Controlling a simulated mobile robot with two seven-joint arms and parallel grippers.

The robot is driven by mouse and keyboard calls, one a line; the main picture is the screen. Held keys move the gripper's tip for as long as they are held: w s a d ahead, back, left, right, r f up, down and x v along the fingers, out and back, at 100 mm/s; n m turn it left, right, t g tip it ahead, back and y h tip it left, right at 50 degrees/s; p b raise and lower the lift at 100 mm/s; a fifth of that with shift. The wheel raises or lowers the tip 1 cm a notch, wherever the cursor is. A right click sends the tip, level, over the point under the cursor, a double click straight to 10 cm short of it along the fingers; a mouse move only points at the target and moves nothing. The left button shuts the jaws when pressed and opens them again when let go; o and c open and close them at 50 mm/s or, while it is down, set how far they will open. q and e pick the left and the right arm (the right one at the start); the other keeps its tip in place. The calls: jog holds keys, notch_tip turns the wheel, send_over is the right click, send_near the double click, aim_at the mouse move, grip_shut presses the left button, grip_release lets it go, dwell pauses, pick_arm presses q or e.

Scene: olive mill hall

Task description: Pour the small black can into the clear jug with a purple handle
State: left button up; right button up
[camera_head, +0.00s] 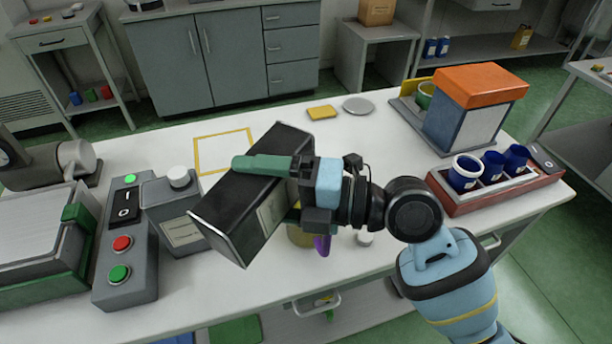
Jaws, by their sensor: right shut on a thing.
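The black can (243,198) is a box-shaped tin with a pale label, held strongly tilted above the table. My right gripper (280,188) is shut on it, with a green finger across its upper side. The can's mouth cannot be made out. The jug (299,237) stands below and behind the can and gripper, mostly hidden; a yellowish part of it and its purple handle (322,246) show. I cannot tell whether anything is flowing or how full the jug is. My left gripper is not in view.
A grey can (172,222) with a white cap and a control box (126,262) with buttons stand at left. A small white cap (365,238) lies right of the jug. A red tray (487,200) with blue cups is at right. A yellow-framed mat (222,139) lies behind.

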jog(key=shift+w+d+r, duration=0.15)
jog(key=shift+w+d, duration=0.15)
jog(key=shift+d, duration=0.1)
jog(key=shift+s+a, duration=0.2)
jog(key=shift+a, duration=0.15)
jog(key=shift+w+d+r+m, duration=0.2)
jog(key=shift+w+d+m, duration=0.05)
jog(key=shift+d+m, duration=0.1)
jog(key=shift+s+a, duration=0.25)
jog(key=shift+a, duration=0.05)
jog(key=shift+w+d, duration=0.25)
jog(key=shift+d, duration=0.1)
jog(key=shift+s+a, duration=0.2)
jog(key=shift+a, duration=0.1)
jog(key=shift+s+a+f+n, duration=0.15)
jog(key=shift+f+n, duration=0.2)
jog(key=shift+n, duration=0.1)
jog(key=shift+f+n+p, duration=0.15)
jog(key=shift+n+p, duration=0.15)
jog(key=shift+w+d+n+h+p, duration=0.3)
jog(key=shift+n+h+p, duration=0.15)
jog(key=shift+n, duration=0.25)
jog(key=shift+f+b, duration=0.4)
jog(key=shift+n+h, duration=0.25)
jog(key=shift+n, duration=0.15)
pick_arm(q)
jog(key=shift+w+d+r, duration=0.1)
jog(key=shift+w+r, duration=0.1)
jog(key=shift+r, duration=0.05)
